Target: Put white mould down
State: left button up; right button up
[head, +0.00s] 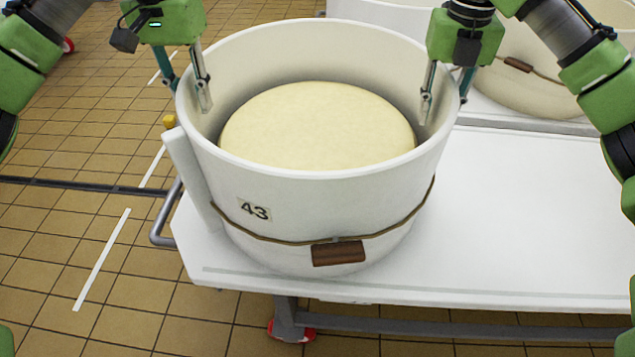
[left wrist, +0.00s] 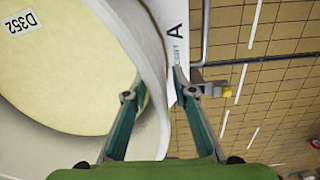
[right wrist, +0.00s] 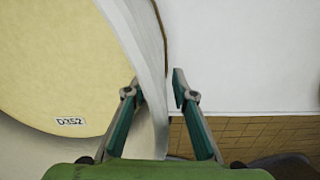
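The white mould (head: 325,205) is a tall round ring labelled 43, with a cord and brown wooden block on its front. It stands upright around a pale yellow cheese wheel (head: 318,125) and appears to rest on the white table (head: 520,220). My left gripper (head: 188,92) straddles the left rim, one finger inside and one outside. My right gripper (head: 445,100) straddles the right rim the same way. Both wrist views show the fingers spread apart, with the mould wall (left wrist: 158,110) (right wrist: 155,110) between them and some gap. The mould's far base is hidden.
The mould stands near the table's front left corner, by a grey handle (head: 165,215). The table is clear to the right. Another white vessel (head: 530,85) with a cord stands behind right. Tiled floor (head: 60,250) lies to the left.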

aim_at(450, 75)
pick_arm(q)
notch_tip(450, 75, up, 10)
jog(key=shift+r, duration=0.35)
pick_arm(e)
jog(key=shift+r, duration=0.5)
notch_tip(450, 75, up, 11)
pick_arm(q)
jog(key=shift+r, duration=0.15)
pick_arm(e)
jog(key=shift+d, duration=0.1)
